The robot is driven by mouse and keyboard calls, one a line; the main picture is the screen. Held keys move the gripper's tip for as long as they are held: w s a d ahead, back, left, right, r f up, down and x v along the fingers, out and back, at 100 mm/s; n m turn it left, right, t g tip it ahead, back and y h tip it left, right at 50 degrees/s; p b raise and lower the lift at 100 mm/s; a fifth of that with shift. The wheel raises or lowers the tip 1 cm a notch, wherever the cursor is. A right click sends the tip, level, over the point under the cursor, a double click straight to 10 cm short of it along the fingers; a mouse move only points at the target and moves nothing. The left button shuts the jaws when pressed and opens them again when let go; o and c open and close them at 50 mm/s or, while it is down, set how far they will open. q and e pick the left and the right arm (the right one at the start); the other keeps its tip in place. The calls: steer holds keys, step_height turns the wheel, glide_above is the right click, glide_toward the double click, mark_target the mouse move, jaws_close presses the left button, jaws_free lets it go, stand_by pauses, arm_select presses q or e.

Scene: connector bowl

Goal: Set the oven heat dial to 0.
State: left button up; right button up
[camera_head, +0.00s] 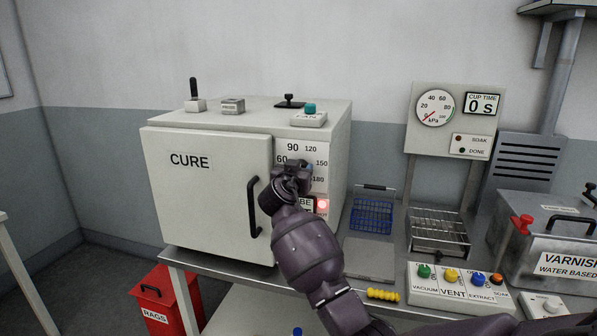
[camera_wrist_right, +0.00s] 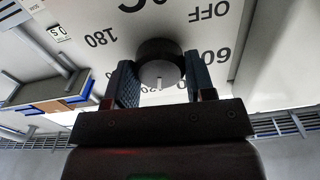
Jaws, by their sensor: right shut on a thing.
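The oven heat dial (camera_wrist_right: 160,62) is a dark round knob with a short white mark on its face, in the right wrist view. That view is upside down; the mark points to its bottom edge, which is up on the panel. My right gripper (camera_wrist_right: 161,84) has its two fingers on either side of the dial, shut on it. In the head view my right gripper (camera_head: 299,170) is at the panel of the white oven (camera_head: 200,185) and hides the dial. Panel labels 60, 90, 120, 150 and 180 show, and OFF shows in the wrist view. I see no 0 label. My left gripper is not in view.
The oven door is shut, with a black handle (camera_head: 254,206) left of my right arm. A red light (camera_head: 323,207) glows below the dial. A blue basket (camera_head: 371,216), wire rack (camera_head: 438,232), button box (camera_head: 458,287) and varnish tank (camera_head: 545,235) stand to the right.

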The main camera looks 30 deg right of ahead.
arm_select(q)
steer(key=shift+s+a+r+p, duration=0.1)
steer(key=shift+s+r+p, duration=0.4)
steer(key=shift+p, duration=0.65)
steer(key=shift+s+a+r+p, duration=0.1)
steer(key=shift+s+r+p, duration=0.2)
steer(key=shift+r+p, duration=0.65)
arm_select(e)
steer(key=shift+w+f+n, duration=0.1)
steer(key=shift+n, duration=6.95)
steer(key=shift+f+n, duration=0.1)
steer(key=shift+n, duration=6.95)
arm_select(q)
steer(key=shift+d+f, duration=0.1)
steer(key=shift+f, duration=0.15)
arm_select(e)
steer(key=o, duration=0.9)
